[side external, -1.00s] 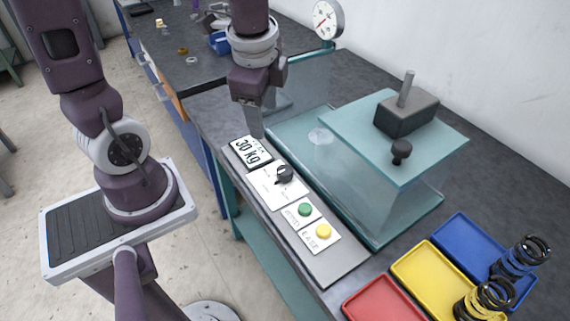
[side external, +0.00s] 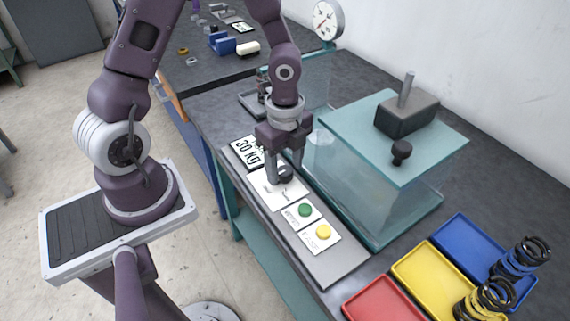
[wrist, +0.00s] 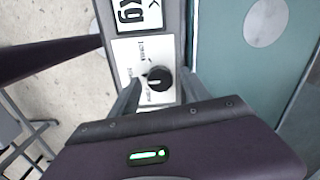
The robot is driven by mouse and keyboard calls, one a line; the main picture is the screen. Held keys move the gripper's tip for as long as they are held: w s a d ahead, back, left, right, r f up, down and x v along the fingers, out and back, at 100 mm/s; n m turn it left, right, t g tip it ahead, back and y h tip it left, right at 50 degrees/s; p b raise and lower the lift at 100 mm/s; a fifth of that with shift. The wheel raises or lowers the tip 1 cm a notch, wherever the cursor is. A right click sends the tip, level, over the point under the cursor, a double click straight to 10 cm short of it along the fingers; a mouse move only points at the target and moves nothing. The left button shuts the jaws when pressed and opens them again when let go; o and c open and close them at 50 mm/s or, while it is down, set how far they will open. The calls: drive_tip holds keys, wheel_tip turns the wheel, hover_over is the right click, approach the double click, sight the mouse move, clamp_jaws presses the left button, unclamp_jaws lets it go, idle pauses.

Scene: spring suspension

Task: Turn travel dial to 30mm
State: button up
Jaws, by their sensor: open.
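The travel dial is a black round knob (wrist: 159,79) with a white pointer line, on a white label plate (wrist: 130,50) with small print I cannot read. In the side view the knob (side external: 285,173) is partly hidden by my fingers. My gripper (side external: 284,172) is pointing down at the dial with its fingers on either side of it. In the wrist view my gripper (wrist: 157,88) is open, with the knob between the fingertips and a gap on both sides. I cannot tell the dial's setting.
A "30 kg" display (side external: 247,150) sits behind the dial. A green button (side external: 306,210) and a yellow button (side external: 323,231) lie in front of it. The teal glass rig (side external: 385,190) stands close on the right. Red (side external: 385,300), yellow (side external: 412,275) and blue (side external: 462,240) trays are at the front right.

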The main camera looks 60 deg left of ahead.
clamp_jaws()
drive_tip(key=shift+n, duration=0.3)
drive_tip(key=n, duration=0.5)
drive_tip(key=shift+n, duration=0.4)
drive_tip(key=n, duration=0.5)
drive_tip(key=shift+n, duration=0.3)
unclamp_jaws()
drive_tip(key=shift+r, duration=0.1)
